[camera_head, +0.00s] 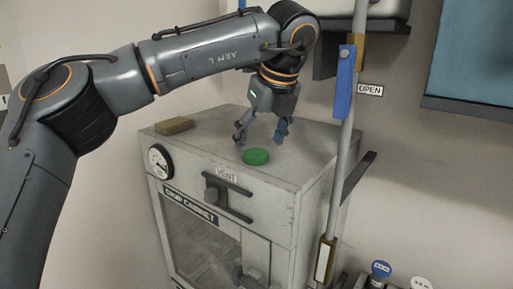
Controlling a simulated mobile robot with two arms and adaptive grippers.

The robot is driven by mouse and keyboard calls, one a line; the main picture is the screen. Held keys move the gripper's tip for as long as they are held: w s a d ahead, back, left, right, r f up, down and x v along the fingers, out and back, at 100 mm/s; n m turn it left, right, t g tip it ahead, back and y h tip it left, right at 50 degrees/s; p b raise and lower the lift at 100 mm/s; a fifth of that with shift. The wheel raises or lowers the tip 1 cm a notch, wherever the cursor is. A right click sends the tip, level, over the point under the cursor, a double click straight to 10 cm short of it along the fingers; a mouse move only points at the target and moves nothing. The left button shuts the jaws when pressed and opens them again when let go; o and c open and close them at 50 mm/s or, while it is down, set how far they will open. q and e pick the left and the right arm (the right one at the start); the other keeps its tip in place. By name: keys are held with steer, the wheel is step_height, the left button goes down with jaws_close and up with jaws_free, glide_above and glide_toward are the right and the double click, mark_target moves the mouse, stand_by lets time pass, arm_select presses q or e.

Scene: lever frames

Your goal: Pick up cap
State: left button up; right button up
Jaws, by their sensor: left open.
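A round green cap (256,156) lies on the pale top of the cabinet (310,152), near its front edge. My left gripper (260,142) points down just above and behind the cap. Its fingers are spread apart and hold nothing. From this view I cannot tell how large the gap between the fingertips and the cap is. My right gripper does not show.
A tan block (174,126) lies at the cabinet top's back left. A vertical pole with a blue handle (345,82) stands at the cabinet's right side, by an OPEN label (370,90). A gauge (158,161) and a VENT lever (228,195) are on the front.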

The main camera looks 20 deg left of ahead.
arm_select(q)
steer(key=shift+x, duration=1.05)
steer(key=shift+w+a+f, duration=0.2)
steer(key=shift+f, duration=0.05)
steer(key=shift+s+d, duration=0.1)
steer(key=shift+d, duration=0.05)
steer(key=c, duration=0.9)
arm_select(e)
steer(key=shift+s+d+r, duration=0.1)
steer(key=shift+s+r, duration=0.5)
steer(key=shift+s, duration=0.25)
arm_select(q)
steer(key=shift+r, duration=0.1)
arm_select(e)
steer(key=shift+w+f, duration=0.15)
